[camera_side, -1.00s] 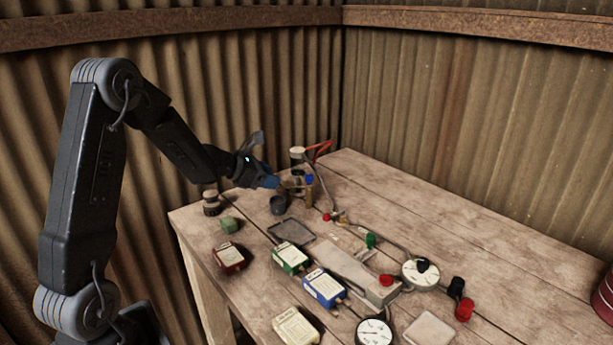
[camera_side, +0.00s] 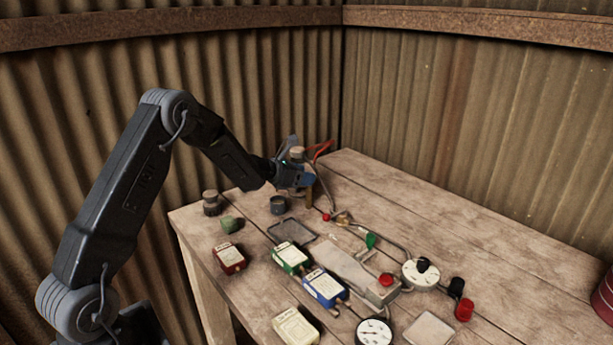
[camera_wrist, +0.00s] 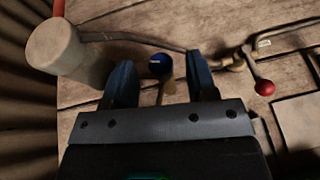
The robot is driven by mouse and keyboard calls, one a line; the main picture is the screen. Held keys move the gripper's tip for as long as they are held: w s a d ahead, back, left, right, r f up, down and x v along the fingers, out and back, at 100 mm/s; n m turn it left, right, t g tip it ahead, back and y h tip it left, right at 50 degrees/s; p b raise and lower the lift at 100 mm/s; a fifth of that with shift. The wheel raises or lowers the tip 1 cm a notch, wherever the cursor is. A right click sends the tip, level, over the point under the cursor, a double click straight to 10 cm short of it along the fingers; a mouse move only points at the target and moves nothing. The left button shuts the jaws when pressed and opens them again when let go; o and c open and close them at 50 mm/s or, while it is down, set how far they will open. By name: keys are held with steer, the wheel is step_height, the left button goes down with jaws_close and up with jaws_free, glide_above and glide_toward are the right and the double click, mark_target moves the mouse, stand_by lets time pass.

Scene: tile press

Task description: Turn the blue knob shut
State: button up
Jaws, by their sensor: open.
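The blue knob (camera_wrist: 160,66) shows in the wrist view as a round blue ball with a small pale label, above a wooden-coloured stem. My gripper (camera_wrist: 160,75) is open, with one blue finger on each side of the knob. Gaps show between the knob and both fingers, so I see no contact. In the side view my gripper (camera_side: 304,180) is over the post at the far corner of the table and hides the knob.
A pale-topped cylinder (camera_wrist: 55,46) stands close left of my gripper in the wrist view. A red ball handle (camera_wrist: 264,87) sits on the pipe to the right.

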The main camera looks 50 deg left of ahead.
steer(key=shift+x, duration=0.75)
steer(key=shift+c, duration=0.3)
steer(key=c, duration=0.9)
steer(key=shift+o, duration=0.2)
steer(key=shift+a+m+h, duration=0.1)
steer(key=shift+m+h, duration=0.2)
steer(key=shift+h, duration=0.1)
steer(key=shift+a+m+g+h, duration=0.15)
steer(key=shift+m+g+h, duration=0.15)
steer(key=shift+m+h, duration=0.75)
steer(key=shift+w+m+g+h, duration=0.1)
steer(key=shift+m+g+h, duration=1.3)
steer(key=shift+m+h, duration=0.9)
steer(key=shift+h, duration=0.25)
